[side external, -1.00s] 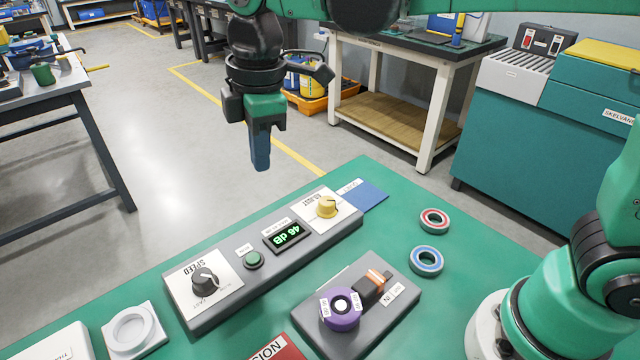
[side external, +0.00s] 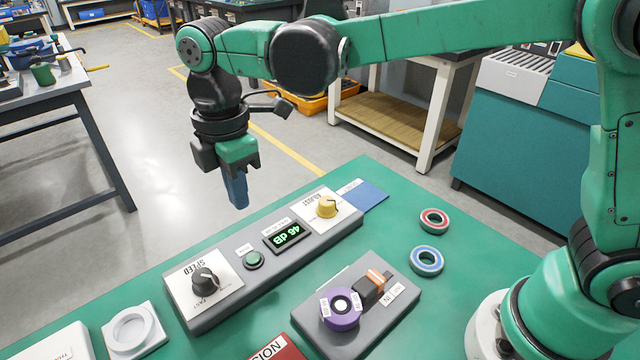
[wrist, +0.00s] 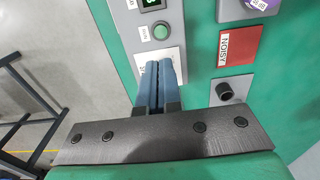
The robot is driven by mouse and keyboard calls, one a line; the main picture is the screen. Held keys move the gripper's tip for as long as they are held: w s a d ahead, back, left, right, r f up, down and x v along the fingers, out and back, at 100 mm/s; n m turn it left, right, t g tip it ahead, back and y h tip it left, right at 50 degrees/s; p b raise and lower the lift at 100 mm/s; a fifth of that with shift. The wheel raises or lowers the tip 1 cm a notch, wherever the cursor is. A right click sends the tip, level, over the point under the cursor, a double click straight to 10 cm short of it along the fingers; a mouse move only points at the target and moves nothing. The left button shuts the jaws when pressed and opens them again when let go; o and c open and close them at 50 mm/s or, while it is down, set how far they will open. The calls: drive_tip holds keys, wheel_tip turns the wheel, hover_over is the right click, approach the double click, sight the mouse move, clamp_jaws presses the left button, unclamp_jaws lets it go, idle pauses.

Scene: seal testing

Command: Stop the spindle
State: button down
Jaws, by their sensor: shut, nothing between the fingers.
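The grey control panel (side external: 225,300) carries a black SPEED knob (side external: 206,280), a green button (side external: 253,260), a display reading 46 dB (side external: 288,236) and a yellow knob (side external: 326,207). A purple round part (side external: 341,308), seemingly on the spindle, sits on a grey block (side external: 385,325) beside an orange-and-black piece (side external: 372,287). I cannot tell whether it turns. My gripper (side external: 238,205) is shut and empty, pointing down above the panel. In the wrist view, my fingers (wrist: 159,66) cover most of the SPEED plate and hide its knob; the green button (wrist: 161,32) shows just beyond them.
A red-ringed bearing (side external: 435,220) and a blue-ringed bearing (side external: 426,260) lie on the green bench (side external: 385,225). A red NOISY plate (side external: 277,349) lies at the front.

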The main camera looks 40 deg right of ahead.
sight(252, 257)
wheel_tip(252, 257, down, 10)
drive_tip(key=shift+f, duration=0.25)
idle(0.3)
drive_tip(key=shift+f, duration=0.85)
drive_tip(key=shift+r, duration=0.1)
wheel_tip(252, 257, up, 14)
drive_tip(key=shift+r, duration=0.25)
idle(0.4)
drive_tip(key=s+d+f+m+t, duration=0.1)
drive_tip(key=s+d+m+t, duration=0.2)
drive_tip(key=d+m, duration=0.6)
drive_tip(key=s+d+f+m+t, duration=0.1)
drive_tip(key=s+d+m+t, duration=0.3)
drive_tip(key=d+m, duration=0.4)
drive_tip(key=shift+s+d+f+m, duration=0.3)
drive_tip(key=shift+s+d+m, duration=0.1)
drive_tip(key=shift+s+m, duration=0.1)
